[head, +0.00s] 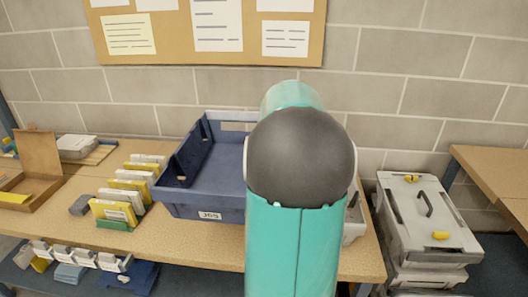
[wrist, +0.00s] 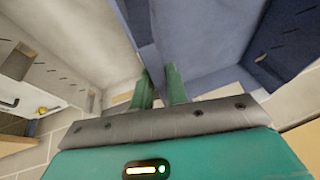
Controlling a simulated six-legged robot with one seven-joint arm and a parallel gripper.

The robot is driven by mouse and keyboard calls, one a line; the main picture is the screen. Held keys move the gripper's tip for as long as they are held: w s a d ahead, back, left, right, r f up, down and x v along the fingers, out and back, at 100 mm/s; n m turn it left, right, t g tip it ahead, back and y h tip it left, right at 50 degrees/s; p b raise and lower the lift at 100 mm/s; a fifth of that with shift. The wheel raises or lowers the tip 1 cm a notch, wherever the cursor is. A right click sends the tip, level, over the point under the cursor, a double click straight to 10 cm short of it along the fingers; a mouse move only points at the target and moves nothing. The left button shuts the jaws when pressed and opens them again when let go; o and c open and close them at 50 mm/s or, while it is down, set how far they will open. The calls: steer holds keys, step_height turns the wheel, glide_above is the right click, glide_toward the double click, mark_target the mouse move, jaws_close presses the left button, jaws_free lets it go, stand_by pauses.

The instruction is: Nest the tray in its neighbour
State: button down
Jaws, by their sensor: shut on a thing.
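A blue open tray (head: 180,208) with a "J65" label on its front is at the middle of the wooden bench. Its left wall looks darker, and my arm hides its right part. In the wrist view my gripper (wrist: 160,88) is shut on a wall of the blue tray (wrist: 205,35), one green finger on each side. A pale grey tray (wrist: 75,40) is beside it in the wrist view. Only a sliver of that grey tray (head: 353,222) shows past my arm in the head view. I cannot tell whether the blue tray is lifted.
Yellow and white upright packets (head: 118,208) stand left of the blue tray, with an open cardboard box (head: 32,185) farther left. Lidded grey cases (head: 425,215) are stacked right of the bench (head: 190,250). A block wall with a notice board (head: 160,50) closes the back.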

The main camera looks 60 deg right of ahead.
steer(key=s+d, duration=0.7)
steer(key=shift+s+d, duration=0.25)
steer(key=shift+s, duration=0.1)
steer(key=shift+s+d+r, duration=0.1)
steer(key=shift+s, duration=0.05)
steer(key=s+d, duration=0.8)
steer(key=s, duration=0.1)
steer(key=shift+d, duration=0.4)
stand_by(0.5)
steer(key=shift+s, duration=0.1)
steer(key=s+d, duration=0.5)
steer(key=shift+s+d, duration=0.2)
steer(key=shift+s, duration=0.05)
stand_by(0.4)
steer(key=shift+f, duration=0.65)
stand_by(0.8)
